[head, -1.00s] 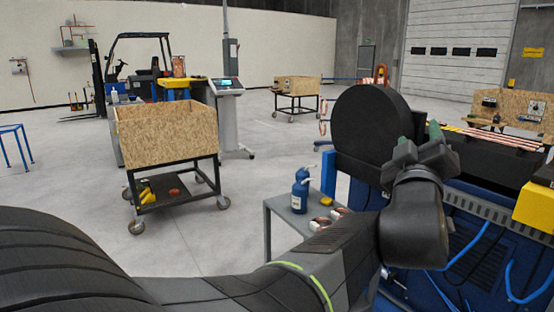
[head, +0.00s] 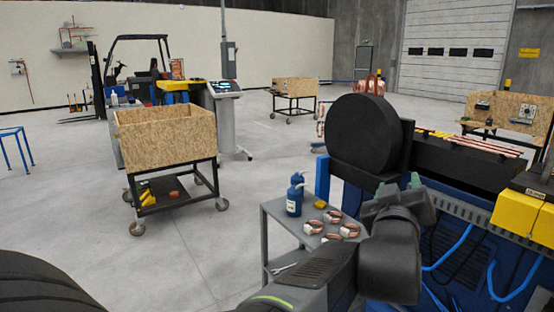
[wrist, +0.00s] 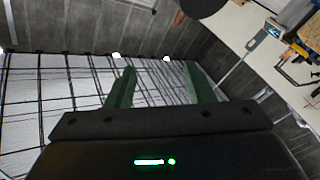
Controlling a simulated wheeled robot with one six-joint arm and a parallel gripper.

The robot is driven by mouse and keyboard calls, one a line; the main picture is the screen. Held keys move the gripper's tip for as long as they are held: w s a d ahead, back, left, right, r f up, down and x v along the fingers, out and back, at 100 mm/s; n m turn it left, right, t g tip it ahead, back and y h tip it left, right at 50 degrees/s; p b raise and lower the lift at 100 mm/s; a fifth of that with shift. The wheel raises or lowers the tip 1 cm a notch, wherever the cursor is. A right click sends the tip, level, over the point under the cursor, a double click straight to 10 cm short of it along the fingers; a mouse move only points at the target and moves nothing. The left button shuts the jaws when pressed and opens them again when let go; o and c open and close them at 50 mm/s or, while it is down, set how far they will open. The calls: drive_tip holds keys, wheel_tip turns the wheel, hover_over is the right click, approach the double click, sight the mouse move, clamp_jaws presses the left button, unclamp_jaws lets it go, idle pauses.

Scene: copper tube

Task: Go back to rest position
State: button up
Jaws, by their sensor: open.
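My gripper (head: 401,183) is in front of the blue and black machine in the head view, with its two green fingers pointing up. In the wrist view my gripper (wrist: 155,85) has its green fingers apart, with nothing between them. The wrist camera looks up at the ceiling and upper walls. Copper tubes (head: 480,144) lie on top of the machine to the right, away from the gripper. A bent copper tube (head: 375,84) shows behind the black disc.
The machine's black disc (head: 363,133) stands just behind my gripper. A grey side table (head: 272,207) holds blue bottles (head: 294,198) and several copper coils (head: 333,216). A wooden crate cart (head: 165,138) stands at left. Open floor (head: 70,210) lies at left.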

drive_tip(key=s+d+f+m+g, duration=0.1)
drive_tip(key=s+f+m+g, duration=0.1)
drive_tip(key=f, duration=0.6)
drive_tip(key=shift+s+g, duration=0.6)
drive_tip(key=shift+s, duration=0.05)
drive_tip(key=shift+r, duration=0.1)
drive_tip(key=w+a+r+n+t+b, duration=0.3)
drive_tip(key=w+r+n+t, duration=0.1)
drive_tip(key=r, duration=0.6)
drive_tip(key=shift+w+t, duration=0.5)
drive_tip(key=shift+w, duration=0.15)
drive_tip(key=shift+r, duration=0.1)
drive_tip(key=shift+d, duration=0.1)
